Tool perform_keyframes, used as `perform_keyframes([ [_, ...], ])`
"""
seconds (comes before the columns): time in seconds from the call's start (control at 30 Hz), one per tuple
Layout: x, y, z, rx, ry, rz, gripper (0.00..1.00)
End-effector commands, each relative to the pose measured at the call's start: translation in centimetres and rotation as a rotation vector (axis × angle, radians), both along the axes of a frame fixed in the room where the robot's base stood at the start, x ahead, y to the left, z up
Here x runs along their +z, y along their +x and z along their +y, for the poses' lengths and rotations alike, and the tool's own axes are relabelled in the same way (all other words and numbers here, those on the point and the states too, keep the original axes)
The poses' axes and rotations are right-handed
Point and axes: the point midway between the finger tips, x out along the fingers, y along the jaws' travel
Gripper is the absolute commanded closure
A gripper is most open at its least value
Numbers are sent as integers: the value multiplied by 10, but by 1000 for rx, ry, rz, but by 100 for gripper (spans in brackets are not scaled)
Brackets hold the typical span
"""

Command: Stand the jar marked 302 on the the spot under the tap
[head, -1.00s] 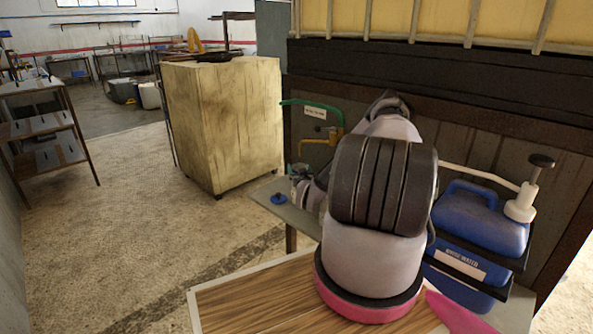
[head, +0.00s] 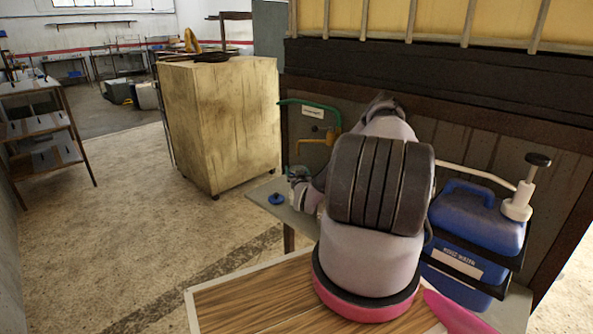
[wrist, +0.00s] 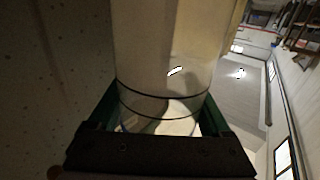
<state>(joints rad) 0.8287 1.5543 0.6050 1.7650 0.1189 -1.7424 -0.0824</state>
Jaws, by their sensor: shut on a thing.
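A clear glass jar (wrist: 165,60) with dark rings stands between the green jaws of my gripper (wrist: 158,118) in the wrist view. My gripper is shut on it. No number can be read on the jar. In the head view my gripper (head: 300,183) is at the far end of the arm, over the grey bench and just below the yellow tap (head: 330,134) on the back panel. My arm hides much of the jar and the area under the tap, so I cannot tell whether the jar touches the bench.
A blue disc (head: 277,199) lies on the bench (head: 262,188) near its left edge. A blue water container (head: 478,222) with a pump stands at the right. A wood-topped surface (head: 250,300) is in front. A worn cabinet (head: 222,125) stands at the left, with open floor before it.

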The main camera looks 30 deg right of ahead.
Motion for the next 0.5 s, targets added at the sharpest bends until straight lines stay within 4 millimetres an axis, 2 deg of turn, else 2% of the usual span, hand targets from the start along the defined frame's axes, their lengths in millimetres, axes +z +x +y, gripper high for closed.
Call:
perform_keyframes([
  [0.03, -1, 0, 0, 0, 0, 0, 14],
  [0.07, 0, 0, 0, 0, 0, -1, 2],
  [0.1, 0, 0, 0, 0, 0, 0, 0],
  [0.37, -1, -3, 1, 0, 2, 2, 0],
  [0.5, -2, -20, 6, 0, 3, 3, 0],
])
